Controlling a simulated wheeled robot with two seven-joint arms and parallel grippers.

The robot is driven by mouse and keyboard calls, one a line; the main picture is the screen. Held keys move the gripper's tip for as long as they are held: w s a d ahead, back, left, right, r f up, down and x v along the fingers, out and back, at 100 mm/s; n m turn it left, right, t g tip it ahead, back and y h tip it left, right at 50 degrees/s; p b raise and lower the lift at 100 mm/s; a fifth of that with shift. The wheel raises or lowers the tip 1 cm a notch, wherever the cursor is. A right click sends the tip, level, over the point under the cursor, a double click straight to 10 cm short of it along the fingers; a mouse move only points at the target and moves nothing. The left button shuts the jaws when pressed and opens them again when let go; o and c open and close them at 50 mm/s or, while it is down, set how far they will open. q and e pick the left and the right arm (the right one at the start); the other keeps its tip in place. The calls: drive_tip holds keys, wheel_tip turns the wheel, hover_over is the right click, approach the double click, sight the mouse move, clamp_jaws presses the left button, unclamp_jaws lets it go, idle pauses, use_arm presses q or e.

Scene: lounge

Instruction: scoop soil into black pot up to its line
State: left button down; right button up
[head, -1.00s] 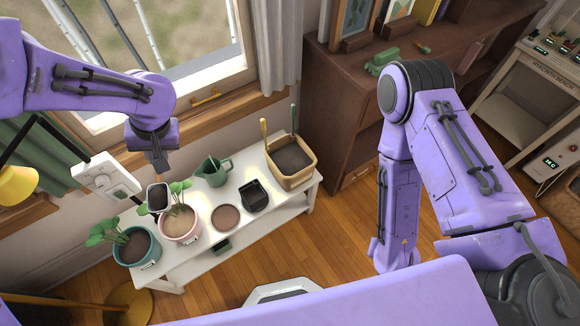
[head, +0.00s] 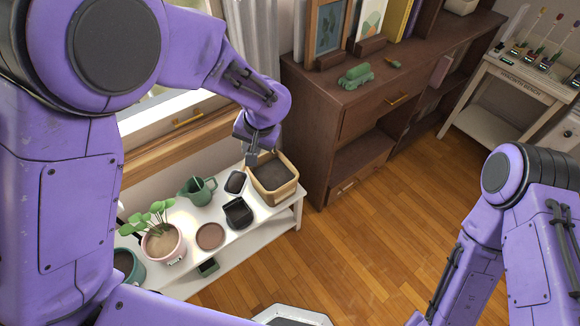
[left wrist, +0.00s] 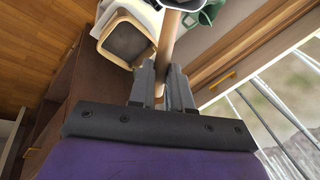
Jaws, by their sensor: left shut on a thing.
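My left gripper (head: 250,158) is shut on the wooden handle (left wrist: 171,42) of a scoop. The scoop's pale-rimmed head (head: 236,183) is dark inside; I cannot tell whether that is soil. It hangs above the white bench, just behind the black pot (head: 238,212) and left of the soil box. The black pot stands upright on the bench; its line cannot be made out. The tan soil box (head: 288,189) holds dark soil at the bench's right end, close beside my left gripper. It also shows in the left wrist view (left wrist: 108,34). My right gripper is out of view.
On the white bench (head: 215,256) stand a green watering can (head: 197,192), a brown saucer (head: 210,237) and a pink pot with a plant (head: 165,246). A teal pot (head: 128,268) is partly hidden at left. A dark wooden cabinet (head: 345,121) stands behind right.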

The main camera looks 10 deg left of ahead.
use_arm(q)
drive_tip(key=w+f+m+t+h+b, duration=0.15)
drive_tip(key=w+f+m, duration=0.25)
drive_tip(key=f, duration=0.6)
drive_tip(key=w+f+m+b, duration=0.25)
drive_tip(key=w+f, duration=0.25)
drive_tip(key=f, duration=0.6)
drive_tip(key=s+a+r+n+t+h+b, duration=0.1)
drive_tip(key=s+a+n+t+h+b, duration=0.1)
drive_tip(key=s+a+t+h+b, duration=0.85)
drive_tip(key=w+d+r+m+g+y+p, duration=0.2)
drive_tip(key=w+d+g+y+p, duration=0.5)
drive_tip(key=p, duration=0.6)
drive_tip(key=shift+d+y, duration=0.15)
drive_tip(key=shift+y, duration=0.25)
